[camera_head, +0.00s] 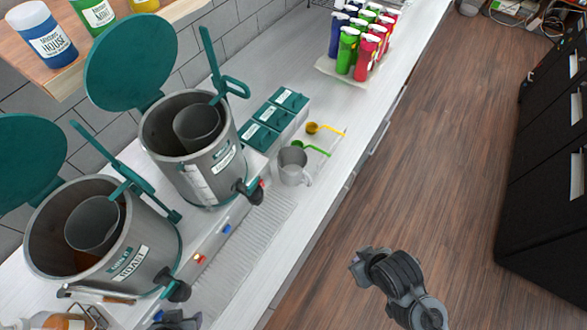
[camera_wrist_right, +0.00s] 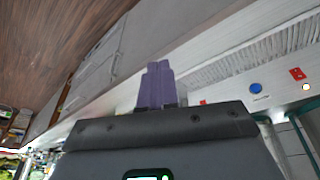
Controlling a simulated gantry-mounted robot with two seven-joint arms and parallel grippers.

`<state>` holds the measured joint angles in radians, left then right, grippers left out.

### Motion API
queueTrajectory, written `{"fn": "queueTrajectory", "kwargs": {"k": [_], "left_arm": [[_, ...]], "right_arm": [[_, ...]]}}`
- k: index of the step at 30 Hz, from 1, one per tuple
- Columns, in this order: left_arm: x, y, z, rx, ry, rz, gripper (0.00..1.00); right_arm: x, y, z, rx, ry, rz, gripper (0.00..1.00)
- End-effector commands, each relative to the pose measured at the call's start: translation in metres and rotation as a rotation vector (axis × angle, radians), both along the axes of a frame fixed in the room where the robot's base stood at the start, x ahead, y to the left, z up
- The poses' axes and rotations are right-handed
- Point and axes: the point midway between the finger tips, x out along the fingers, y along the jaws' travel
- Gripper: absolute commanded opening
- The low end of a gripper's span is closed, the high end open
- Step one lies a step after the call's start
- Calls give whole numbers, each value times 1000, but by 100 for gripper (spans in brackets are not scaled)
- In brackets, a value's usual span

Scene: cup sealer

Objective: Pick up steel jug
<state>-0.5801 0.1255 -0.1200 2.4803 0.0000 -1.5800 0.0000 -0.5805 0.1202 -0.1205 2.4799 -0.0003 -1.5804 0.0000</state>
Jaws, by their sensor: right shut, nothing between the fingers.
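The steel jug (camera_head: 293,166) stands upright on the white counter in the head view, right of the far large urn, with its handle toward the front edge. My right gripper (camera_head: 357,268) is out over the floor, in front of the counter, well apart from the jug. In the right wrist view its purple fingers (camera_wrist_right: 155,85) are closed together with nothing between them. The jug does not show in that view. A dark part of my left arm (camera_head: 178,321) shows at the bottom edge of the head view; its fingers cannot be made out.
Two large urns with open teal lids (camera_head: 188,145) (camera_head: 100,240) stand at the left. Teal boxes (camera_head: 268,115), a green scoop (camera_head: 312,147) and a yellow scoop (camera_head: 325,129) lie near the jug. Several coloured bottles (camera_head: 365,45) stand farther back. A drip grate (camera_head: 245,240) lies in front.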

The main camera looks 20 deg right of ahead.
Motion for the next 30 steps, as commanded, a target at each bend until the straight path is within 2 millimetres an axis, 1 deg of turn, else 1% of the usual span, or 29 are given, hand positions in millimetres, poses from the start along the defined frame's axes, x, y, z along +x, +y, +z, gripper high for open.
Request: {"fn": "queueTrajectory", "kwargs": {"k": [6, 8, 15, 25, 30], "left_arm": [[0, -2, 0, -8, 0, 6, 43], [0, -2, 0, -11, 0, 7, 43], [0, -3, 0, -11, 0, 8, 43], [0, -1, 0, -4, 0, 2, 43], [0, 0, 0, 2, 0, -2, 43]], "right_arm": [[0, 0, 0, 0, 0, 0, 0], [0, 0, 0, 0, 0, 0, 8], [0, 0, 0, 0, 0, 0, 44], [1, 0, 1, -4, -4, 10, 46], [-3, -1, -1, -42, 17, 122, 46]]}}
